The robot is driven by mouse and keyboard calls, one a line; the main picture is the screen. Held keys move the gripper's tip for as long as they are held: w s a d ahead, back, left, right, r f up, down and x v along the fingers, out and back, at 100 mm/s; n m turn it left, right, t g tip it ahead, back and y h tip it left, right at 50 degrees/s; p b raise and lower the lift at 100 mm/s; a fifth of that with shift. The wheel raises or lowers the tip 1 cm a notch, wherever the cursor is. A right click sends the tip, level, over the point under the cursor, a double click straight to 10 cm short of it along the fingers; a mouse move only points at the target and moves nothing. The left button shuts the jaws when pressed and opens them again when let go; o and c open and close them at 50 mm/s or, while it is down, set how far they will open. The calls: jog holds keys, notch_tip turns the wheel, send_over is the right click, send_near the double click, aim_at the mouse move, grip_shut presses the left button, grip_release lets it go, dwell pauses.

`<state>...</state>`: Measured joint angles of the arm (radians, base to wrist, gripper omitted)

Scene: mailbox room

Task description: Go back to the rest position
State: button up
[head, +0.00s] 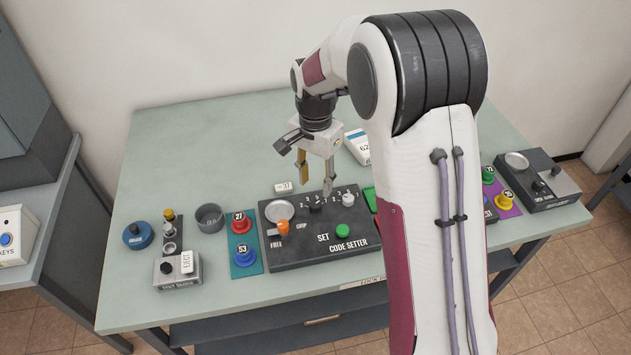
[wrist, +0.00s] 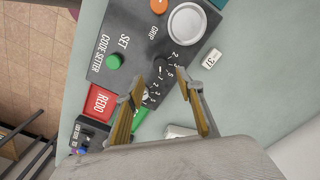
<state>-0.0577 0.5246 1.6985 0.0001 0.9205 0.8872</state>
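My gripper (head: 316,187) is open over the far edge of the dark code setter panel (head: 345,255). Its two fingers are apart with nothing held between them. In the wrist view, my gripper (wrist: 160,74) has its fingertips on either side of a black knob (wrist: 159,65) on the panel. In the head view, the fingertips appear just above this knob (head: 316,206); I cannot tell the exact gap. My arm hides the right part of the panel in the head view.
The panel has a round dish (head: 280,210), an orange knob (head: 282,227) and a green button (head: 342,230). A small white tag (head: 283,187) lies behind it. Red and blue knobs, a grey cup (head: 209,217) and a grey box (head: 177,272) stand left. The table's back left is clear.

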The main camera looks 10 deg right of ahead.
jog(key=shift+n, duration=0.3)
jog(key=shift+s+f+n, duration=0.2)
jog(key=shift+n, duration=0.3)
jog(key=s+d+r+n+t, duration=0.1)
jog(key=s+r+n+t, duration=0.1)
jog(key=s+r, duration=0.4)
jog(key=s+d+r+n+t, duration=0.1)
jog(key=s+r+n, duration=0.2)
jog(key=s, duration=1)
jog(key=s+d+r+n+t, duration=0.1)
jog(key=s+r+n+t, duration=0.1)
jog(key=s+r, duration=0.7)
jog(key=shift+s+n+t, duration=0.3)
jog(key=shift+s+n, duration=0.2)
jog(key=shift+s, duration=0.1)
jog(key=shift+f, duration=0.15)
dwell(2.7)
